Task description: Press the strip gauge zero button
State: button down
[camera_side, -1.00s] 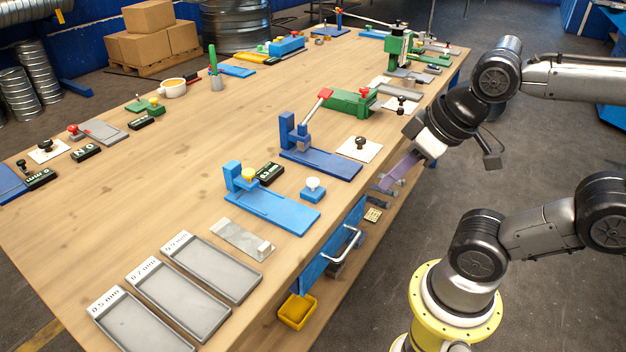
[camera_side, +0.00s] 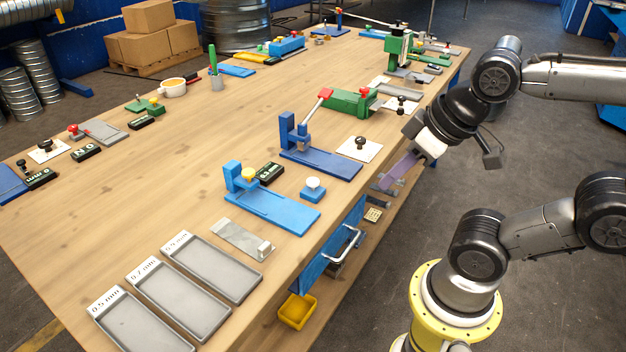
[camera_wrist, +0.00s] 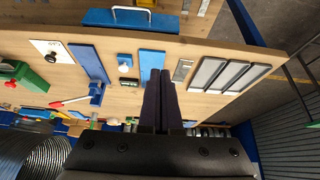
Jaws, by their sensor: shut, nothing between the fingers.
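A light blue gauge (camera_side: 270,205) with a yellow knob stands near the table's front edge; it also shows in the wrist view (camera_wrist: 151,64). A small blue box with a white button (camera_side: 313,187) sits just right of it and appears beside it in the wrist view (camera_wrist: 125,64). A small black display (camera_side: 270,172) stands behind the gauge; its digits are too small to read surely. My gripper (camera_side: 388,187) is shut and empty, off the table's front edge, right of and apart from the button. Its dark purple fingers point at the table in the wrist view (camera_wrist: 160,72).
A dark blue lever press (camera_side: 320,163) with a red handle stands behind the button. A white card with a black knob (camera_side: 361,144) lies to its right. A metal strip (camera_side: 240,238) and grey trays (camera_side: 210,265) lie left. A drawer handle (camera_side: 343,243) juts below the edge.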

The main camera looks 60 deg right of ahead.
jog(key=w+a+r+m+t+y, duration=0.1)
jog(key=w+a+r+t+y, duration=0.1)
jog(key=w+a+r+t, duration=0.35)
jog(key=m+g+h, duration=0.3)
jog(key=m+h, duration=0.3)
jog(key=m, duration=0.7)
send_over(315, 184)
notch_tip(315, 184, down, 11)
jog(key=shift+w+d+r, duration=0.1)
jog(key=shift+r, duration=0.05)
jog(key=shift+f, duration=4.4)
jog(key=shift+f, duration=0.1)
jog(key=shift+f, duration=0.3)
